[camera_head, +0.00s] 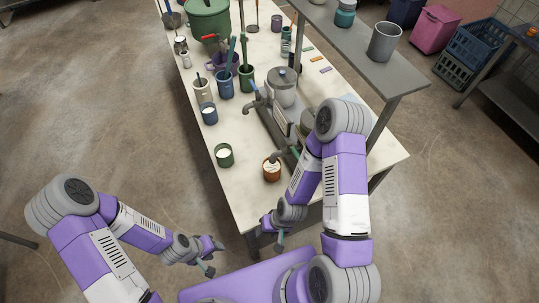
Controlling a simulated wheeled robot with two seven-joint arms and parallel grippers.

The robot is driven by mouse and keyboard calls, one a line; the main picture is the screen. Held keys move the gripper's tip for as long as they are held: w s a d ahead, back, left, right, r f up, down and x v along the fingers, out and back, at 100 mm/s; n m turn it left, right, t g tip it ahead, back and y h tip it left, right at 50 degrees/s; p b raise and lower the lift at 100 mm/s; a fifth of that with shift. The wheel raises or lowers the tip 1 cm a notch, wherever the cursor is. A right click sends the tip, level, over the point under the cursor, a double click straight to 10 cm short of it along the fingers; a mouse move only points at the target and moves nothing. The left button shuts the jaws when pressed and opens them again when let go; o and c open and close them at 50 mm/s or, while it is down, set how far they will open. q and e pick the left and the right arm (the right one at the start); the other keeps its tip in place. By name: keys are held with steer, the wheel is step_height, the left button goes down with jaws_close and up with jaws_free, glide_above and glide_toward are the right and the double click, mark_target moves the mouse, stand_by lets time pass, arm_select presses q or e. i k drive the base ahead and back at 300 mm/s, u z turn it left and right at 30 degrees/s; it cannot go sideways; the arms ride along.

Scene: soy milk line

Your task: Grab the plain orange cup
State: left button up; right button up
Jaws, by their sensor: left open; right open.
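An orange-brown cup (272,171) with white content stands upright near the table's near end, under or beside a tap spout of the metal dispenser. I see no pattern on it at this size. My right gripper (271,234) is open and empty, low at the table's near edge, closer to me than the cup and apart from it. My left gripper (214,258) is open and empty over the floor, off the table to the near left. Neither gripper touches the cup.
A green cup (224,157) and a blue cup (209,115) stand left of the dispenser (281,88). Several cups, utensils and a green pot (208,20) crowd the far end. A raised shelf (365,72) runs along the right. The near left tabletop is clear.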

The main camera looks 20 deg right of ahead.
mark_target(272, 170)
steer(key=k, duration=1)
steer(key=u, duration=1.6)
steer(key=i, duration=1.3)
steer(key=z, duration=2.25)
steer(key=i, duration=0.5)
steer(key=u, duration=0.05)
